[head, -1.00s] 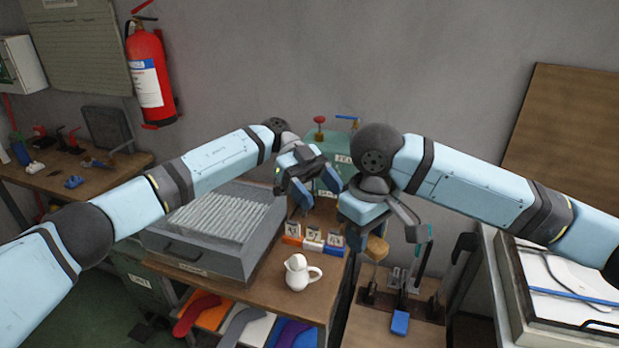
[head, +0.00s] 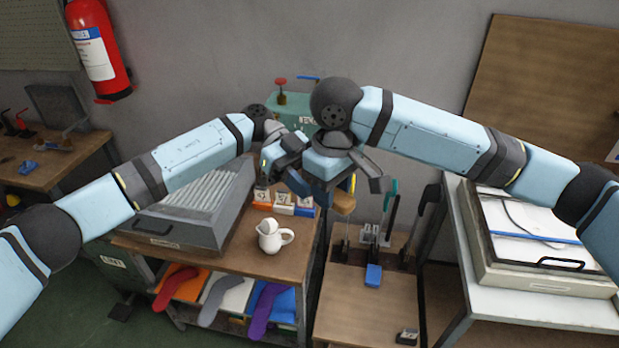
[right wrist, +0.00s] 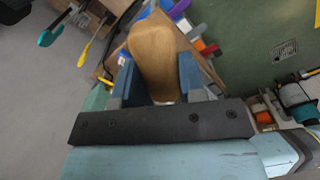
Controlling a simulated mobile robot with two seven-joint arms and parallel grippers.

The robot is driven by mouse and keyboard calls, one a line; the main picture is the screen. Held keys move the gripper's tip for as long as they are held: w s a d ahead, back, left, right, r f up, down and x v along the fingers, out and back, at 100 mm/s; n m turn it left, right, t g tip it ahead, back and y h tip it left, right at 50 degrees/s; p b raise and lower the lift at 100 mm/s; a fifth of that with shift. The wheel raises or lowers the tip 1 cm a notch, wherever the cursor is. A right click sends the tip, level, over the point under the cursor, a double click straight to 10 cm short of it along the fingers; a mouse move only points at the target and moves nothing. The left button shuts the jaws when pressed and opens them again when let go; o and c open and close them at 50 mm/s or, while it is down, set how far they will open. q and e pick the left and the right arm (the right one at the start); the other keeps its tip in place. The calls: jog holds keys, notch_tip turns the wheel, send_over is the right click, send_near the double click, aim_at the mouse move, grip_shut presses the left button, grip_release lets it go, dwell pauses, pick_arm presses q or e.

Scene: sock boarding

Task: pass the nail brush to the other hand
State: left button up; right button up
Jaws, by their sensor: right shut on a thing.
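The nail brush (right wrist: 158,58) has a rounded tan wooden back. It fills the gap between the two blue fingers of my right gripper (right wrist: 158,82) in the right wrist view. In the head view a small part of the brush (head: 343,204) shows under my right gripper (head: 340,190); its bristles cannot be made out. My left gripper (head: 281,182) is just left of the right one, over the back of the wooden workbench. Its blue fingers are apart with nothing seen between them. It looks close to the right gripper, but overlap hides whether they touch.
A white jug (head: 270,238) stands on the workbench (head: 225,262) below the grippers, beside a grey ribbed box (head: 215,228). Numbered blocks (head: 284,203) stand behind it. Upright tools (head: 385,225) rise to the right. A white table (head: 530,312) holds a shallow case.

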pick_arm(q)
jog(key=c, duration=0.3)
pick_arm(e)
jog(key=shift+s+a, duration=0.1)
jog(key=shift+s, duration=0.05)
jog(key=o, duration=1)
